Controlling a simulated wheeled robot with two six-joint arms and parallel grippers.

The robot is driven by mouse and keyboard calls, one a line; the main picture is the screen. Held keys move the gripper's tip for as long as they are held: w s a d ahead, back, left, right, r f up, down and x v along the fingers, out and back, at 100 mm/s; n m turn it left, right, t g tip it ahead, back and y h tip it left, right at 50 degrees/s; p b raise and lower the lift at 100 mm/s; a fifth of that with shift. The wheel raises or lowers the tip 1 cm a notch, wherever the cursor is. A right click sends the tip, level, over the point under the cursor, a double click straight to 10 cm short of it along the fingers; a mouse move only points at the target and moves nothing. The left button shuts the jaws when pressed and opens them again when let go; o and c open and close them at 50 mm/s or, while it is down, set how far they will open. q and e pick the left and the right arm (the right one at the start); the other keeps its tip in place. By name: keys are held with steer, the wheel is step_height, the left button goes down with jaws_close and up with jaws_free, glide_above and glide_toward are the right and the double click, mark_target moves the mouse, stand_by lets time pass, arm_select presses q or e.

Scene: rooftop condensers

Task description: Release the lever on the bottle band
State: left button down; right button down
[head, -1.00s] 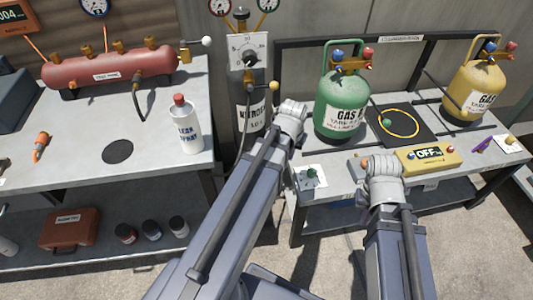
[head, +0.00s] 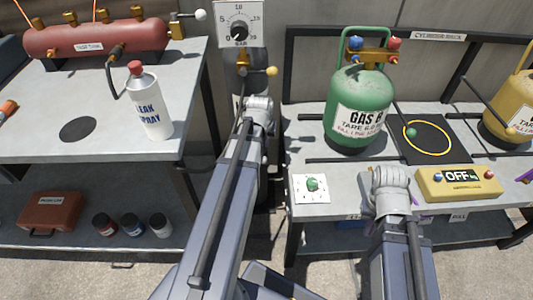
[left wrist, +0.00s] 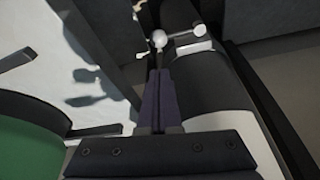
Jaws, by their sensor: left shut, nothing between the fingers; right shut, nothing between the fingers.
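The dark bottle (head: 243,72) stands between the two benches, its lower part hidden behind my left arm. In the left wrist view the bottle (left wrist: 207,88) runs down the right side, with a pale band (left wrist: 190,50) around it. A lever with a light ball end (left wrist: 160,39) shows at the band, just beyond my fingertips. My left gripper (left wrist: 161,73) is shut and empty, pointing at the lever with a small gap in the picture; I cannot tell if they touch. My right wrist (head: 388,182) is at the right bench's front edge; its shut, empty fingers are mostly hidden.
A green gas cylinder (head: 358,115) and a yellow OFF box (head: 458,184) are on the right bench. A white card with a green knob (head: 312,185) lies at its near left corner. A leak spray bottle (head: 150,105) stands on the left bench. A dial panel (head: 239,22) is above the bottle.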

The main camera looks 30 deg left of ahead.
arm_select(q)
steer(key=shift+f, duration=0.15)
steer(key=b+x, duration=0.9)
steer(key=shift+f+b, duration=0.3)
steer(key=shift+w, duration=0.1)
steer(key=shift+d+m, duration=0.15)
steer(key=shift+m, duration=0.15)
